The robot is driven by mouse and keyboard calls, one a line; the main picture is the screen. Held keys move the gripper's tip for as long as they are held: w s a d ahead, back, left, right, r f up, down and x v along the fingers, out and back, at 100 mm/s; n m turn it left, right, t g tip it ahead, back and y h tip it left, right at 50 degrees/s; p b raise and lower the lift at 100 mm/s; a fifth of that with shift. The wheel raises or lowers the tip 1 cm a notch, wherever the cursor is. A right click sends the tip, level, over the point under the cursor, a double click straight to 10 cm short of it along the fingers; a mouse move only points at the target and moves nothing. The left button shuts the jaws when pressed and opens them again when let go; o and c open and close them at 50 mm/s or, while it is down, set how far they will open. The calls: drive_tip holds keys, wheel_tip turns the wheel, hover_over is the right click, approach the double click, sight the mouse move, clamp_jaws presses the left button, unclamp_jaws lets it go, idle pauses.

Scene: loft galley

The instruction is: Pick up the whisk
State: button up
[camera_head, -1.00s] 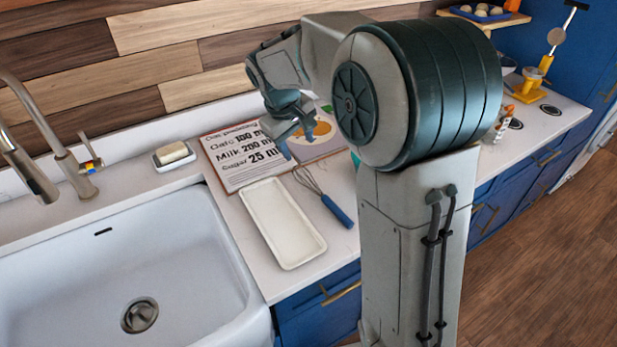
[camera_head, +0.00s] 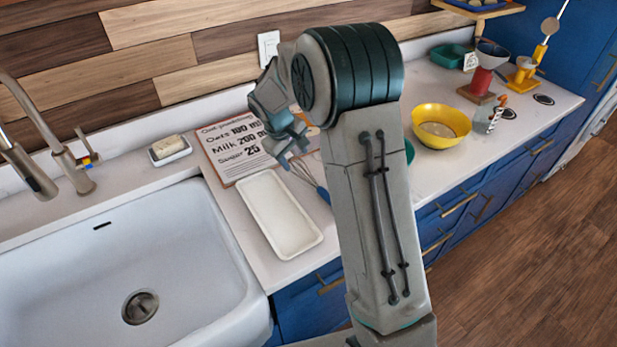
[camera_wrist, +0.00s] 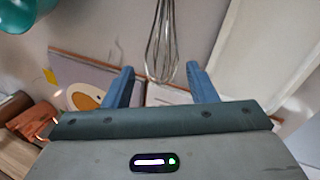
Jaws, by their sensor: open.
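The whisk (camera_head: 309,180) lies on the white counter just right of the white tray, with its blue handle (camera_head: 325,195) partly hidden behind my arm. In the wrist view its wire loops (camera_wrist: 163,48) point down toward the gap between my fingers, and its handle is out of frame. My gripper (camera_head: 293,156) is open and empty, above the counter near the wire end of the whisk. Its two blue fingers (camera_wrist: 160,78) show in the wrist view, one on each side of the loops' tip. I cannot tell the exact height above the whisk.
The white tray (camera_head: 251,190) lies close beside the whisk. A recipe board (camera_head: 218,150) lies behind it. The sink (camera_head: 130,225) is at left, with a soap dish (camera_head: 170,158) behind. A yellow bowl (camera_head: 455,117) and a red spool-like item (camera_head: 481,82) stand at right.

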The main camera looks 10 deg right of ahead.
sight(297, 162)
drive_tip(key=p+x, duration=0.1)
drive_tip(key=x, duration=0.3)
drive_tip(key=shift+f, duration=0.15)
drive_tip(key=shift+c, duration=0.3)
drive_tip(key=c, duration=0.7)
drive_tip(key=shift+r, duration=0.45)
drive_tip(key=r, duration=0.1)
drive_tip(key=r+b, duration=0.1)
drive_tip(key=r, duration=0.1)
drive_tip(key=shift+w+d+r+b, duration=0.15)
drive_tip(key=shift+d+r+b, duration=0.1)
drive_tip(key=shift+r+b, duration=0.05)
drive_tip(key=w+d+r+b, duration=0.1)
drive_tip(key=w+d+r, duration=0.2)
drive_tip(key=d+r, duration=0.3)
drive_tip(key=d, duration=0.4)
drive_tip(key=shift+d+r+b, duration=0.25)
drive_tip(key=shift+r+b, duration=0.05)
